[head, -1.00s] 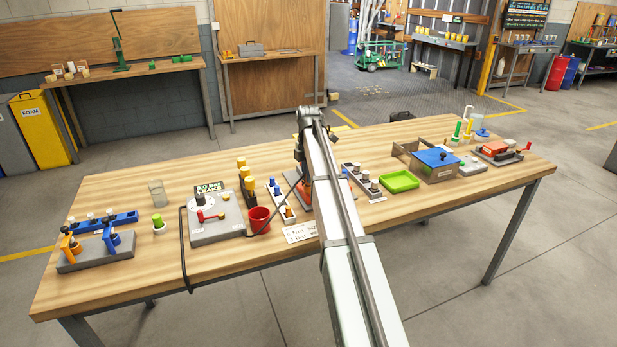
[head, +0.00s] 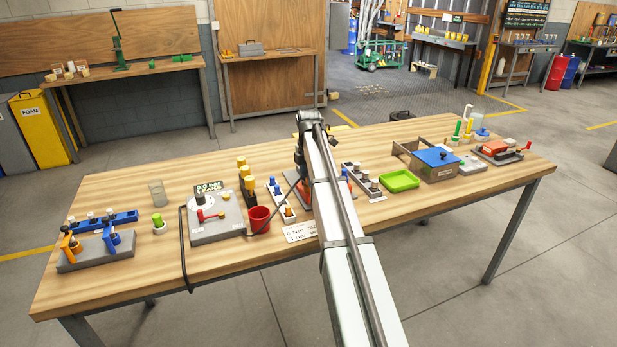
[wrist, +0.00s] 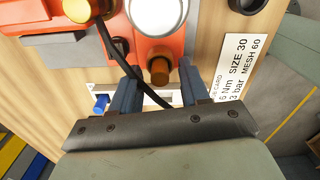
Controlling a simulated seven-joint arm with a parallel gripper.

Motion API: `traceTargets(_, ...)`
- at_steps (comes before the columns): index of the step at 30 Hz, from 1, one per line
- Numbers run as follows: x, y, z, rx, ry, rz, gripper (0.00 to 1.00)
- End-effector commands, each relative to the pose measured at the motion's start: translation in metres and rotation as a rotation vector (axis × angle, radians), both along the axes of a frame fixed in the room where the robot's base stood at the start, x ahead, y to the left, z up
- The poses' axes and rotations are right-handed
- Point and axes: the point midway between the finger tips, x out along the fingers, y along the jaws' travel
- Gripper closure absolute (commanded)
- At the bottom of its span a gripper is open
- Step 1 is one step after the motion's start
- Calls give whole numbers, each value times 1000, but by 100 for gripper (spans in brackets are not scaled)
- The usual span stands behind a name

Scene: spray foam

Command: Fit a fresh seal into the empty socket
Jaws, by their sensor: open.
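My gripper (wrist: 157,78) is open, with its two dark blue fingers apart. A brown-orange cylinder (wrist: 159,71) shows in the gap between the fingertips; I cannot tell if they touch it. It projects from an orange-red unit (wrist: 186,44) with a round white disc (wrist: 156,14). In the head view my arm hides most of this unit, and my gripper (head: 301,168) is small there. I cannot make out a seal or an empty socket for certain.
A printed card (wrist: 238,70) lies right of the fingers. In the head view, a red cup (head: 259,219), a rack with a blue-topped piece (head: 281,198) and a grey gauge block (head: 216,215) stand left of my arm. A green tray (head: 399,181) lies right.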

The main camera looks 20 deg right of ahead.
Motion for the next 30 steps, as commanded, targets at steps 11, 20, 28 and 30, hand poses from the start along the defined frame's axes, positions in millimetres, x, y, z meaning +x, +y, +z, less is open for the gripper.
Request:
traceTargets(11,1,0,39,-1,-2,0,55)
traceTargets(20,1,0,94,0,-1,0,55)
traceTargets(28,0,0,119,0,0,0,55)
traceTargets(30,0,0,122,0,0,0,55)
